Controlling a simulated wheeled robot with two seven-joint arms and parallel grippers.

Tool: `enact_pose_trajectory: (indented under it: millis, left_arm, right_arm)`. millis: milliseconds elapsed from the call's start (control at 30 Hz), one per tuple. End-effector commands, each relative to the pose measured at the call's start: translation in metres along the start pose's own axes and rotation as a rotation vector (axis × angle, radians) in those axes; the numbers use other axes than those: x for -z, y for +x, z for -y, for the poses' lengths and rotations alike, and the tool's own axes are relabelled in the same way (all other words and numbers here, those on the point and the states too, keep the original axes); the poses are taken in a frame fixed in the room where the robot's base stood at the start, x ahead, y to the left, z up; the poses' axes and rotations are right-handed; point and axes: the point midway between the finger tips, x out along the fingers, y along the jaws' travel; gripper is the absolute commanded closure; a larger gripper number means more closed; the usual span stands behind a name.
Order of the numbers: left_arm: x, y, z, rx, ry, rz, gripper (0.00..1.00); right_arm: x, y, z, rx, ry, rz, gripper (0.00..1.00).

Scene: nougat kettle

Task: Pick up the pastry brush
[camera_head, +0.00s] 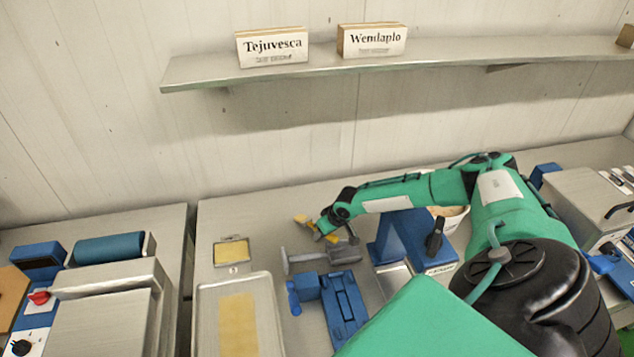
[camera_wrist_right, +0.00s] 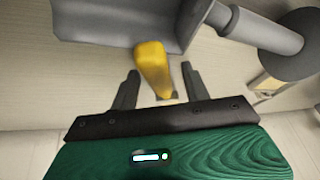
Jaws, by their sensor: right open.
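The pastry brush, as far as I can tell, is the yellow-handled item (camera_head: 303,221) on the bench behind the grey metal tool. In the right wrist view its yellow handle (camera_wrist_right: 152,66) lies between and just beyond my right gripper's fingertips. My right gripper (camera_wrist_right: 160,82) is open, with one dark finger on each side of the handle and visible gaps. In the head view my right gripper (camera_head: 325,229) is low over the bench, partly hiding the item. The brush's bristles cannot be made out. My left gripper is not in view.
A grey metal tool (camera_head: 308,257) lies close in front of the yellow item. A blue device (camera_head: 342,308) and a metal tray (camera_head: 206,303) stand nearer. A small dish (camera_head: 231,252) is to the left. A shelf (camera_head: 400,55) with two labelled boxes hangs above.

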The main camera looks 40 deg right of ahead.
Motion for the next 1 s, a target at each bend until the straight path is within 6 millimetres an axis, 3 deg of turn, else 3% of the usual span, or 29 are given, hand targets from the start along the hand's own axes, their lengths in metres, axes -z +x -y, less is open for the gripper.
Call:
enact_pose_trajectory:
  millis: [900,1000]
  left_arm:
    - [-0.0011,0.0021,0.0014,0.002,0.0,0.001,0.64]
    - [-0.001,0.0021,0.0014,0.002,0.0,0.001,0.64]
  right_arm:
    - [-0.0019,0.0044,-0.0004,0.001,0.001,0.0,0.53]
    - [-0.002,0.0044,-0.0004,0.0,0.001,0.0,0.72]
